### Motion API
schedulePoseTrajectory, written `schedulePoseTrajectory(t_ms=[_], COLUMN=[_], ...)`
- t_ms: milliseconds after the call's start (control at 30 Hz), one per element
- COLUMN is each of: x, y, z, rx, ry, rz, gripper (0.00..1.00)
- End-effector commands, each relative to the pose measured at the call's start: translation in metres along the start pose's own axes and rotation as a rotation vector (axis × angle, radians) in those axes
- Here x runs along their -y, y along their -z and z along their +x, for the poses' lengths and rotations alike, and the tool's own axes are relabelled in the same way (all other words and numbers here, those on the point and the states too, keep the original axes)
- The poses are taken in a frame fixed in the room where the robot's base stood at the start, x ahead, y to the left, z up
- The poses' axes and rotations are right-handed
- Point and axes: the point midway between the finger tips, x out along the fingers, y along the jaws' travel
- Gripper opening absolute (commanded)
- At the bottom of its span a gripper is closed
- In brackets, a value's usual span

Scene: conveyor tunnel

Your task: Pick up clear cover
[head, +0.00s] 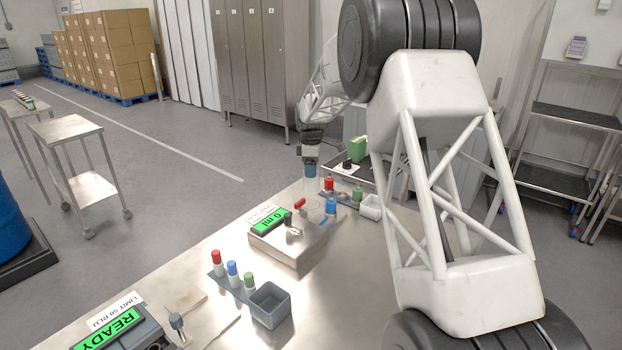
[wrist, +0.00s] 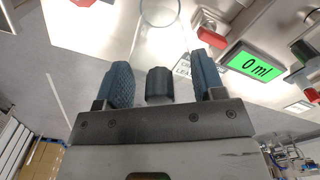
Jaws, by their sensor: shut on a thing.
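My gripper (head: 310,168) is above the far part of the metal table, pointing down. Its blue fingers also show in the wrist view (wrist: 164,82), set a little apart. They are shut on the clear cover (wrist: 160,28), a see-through cylinder with a round rim. The cover shows faintly below the fingers in the head view (head: 310,188); I cannot tell whether its lower end touches the table. A dark block (wrist: 160,86) shows between the fingers; I cannot tell what it belongs to.
A device reading 0 ml (head: 270,218) with a red lever (head: 300,203) stands nearer. Red-capped (head: 328,184) and blue-capped (head: 331,205) vials are close to the right of the cover. A grey cup (head: 270,308) and capped tubes (head: 233,272) stand near the front.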

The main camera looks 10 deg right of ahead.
Motion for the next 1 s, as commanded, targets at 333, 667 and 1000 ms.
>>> schedulePoseTrajectory(t_ms=[333, 667, 1000], x=[0.000, 0.000, 0.000], y=[0.000, 0.000, 0.000], z=[-0.029, -0.031, -0.031], rx=[0.000, 0.000, 0.000], ry=[0.001, 0.001, 0.001], rz=[0.000, 0.000, 0.000], gripper=[0.39, 0.39, 0.44])
